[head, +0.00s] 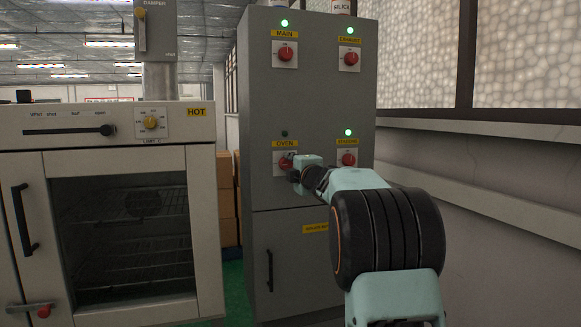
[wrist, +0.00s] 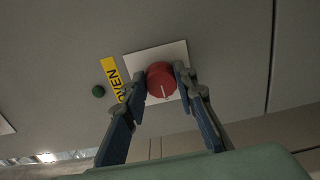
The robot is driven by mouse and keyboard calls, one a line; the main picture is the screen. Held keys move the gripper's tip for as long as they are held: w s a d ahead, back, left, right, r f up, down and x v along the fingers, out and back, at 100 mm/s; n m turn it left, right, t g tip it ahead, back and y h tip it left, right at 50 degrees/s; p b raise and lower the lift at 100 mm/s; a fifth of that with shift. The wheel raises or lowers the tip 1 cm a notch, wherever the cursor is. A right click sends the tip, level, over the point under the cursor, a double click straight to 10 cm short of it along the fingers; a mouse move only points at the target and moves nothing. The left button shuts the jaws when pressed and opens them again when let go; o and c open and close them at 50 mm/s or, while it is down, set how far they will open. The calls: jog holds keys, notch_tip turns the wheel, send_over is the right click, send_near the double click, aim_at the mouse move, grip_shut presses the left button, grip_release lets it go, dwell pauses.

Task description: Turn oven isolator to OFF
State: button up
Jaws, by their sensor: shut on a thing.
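The oven isolator is a red rotary knob (head: 286,163) on a white plate under a yellow OVEN label (head: 285,143) on the grey cabinet. The lamp above the label (head: 284,133) is dark. In the wrist view the red knob (wrist: 161,80) sits between the two fingers, with a short white mark near its lower edge in the picture. My gripper (wrist: 160,82) is shut on the knob, one finger on each side. In the head view my gripper (head: 296,172) covers part of the knob and its plate, so the dial lettering cannot be read.
Similar red knobs, MAIN (head: 286,54), EXHAUST (head: 351,58) and another (head: 349,159), sit close by under lit green lamps. The oven (head: 120,200) stands left, its door shut. A wall with a ledge (head: 480,150) lies right of the cabinet.

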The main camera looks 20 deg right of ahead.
jog(key=o, duration=1.2)
jog(key=shift+c, duration=0.2)
jog(key=s, duration=1.2)
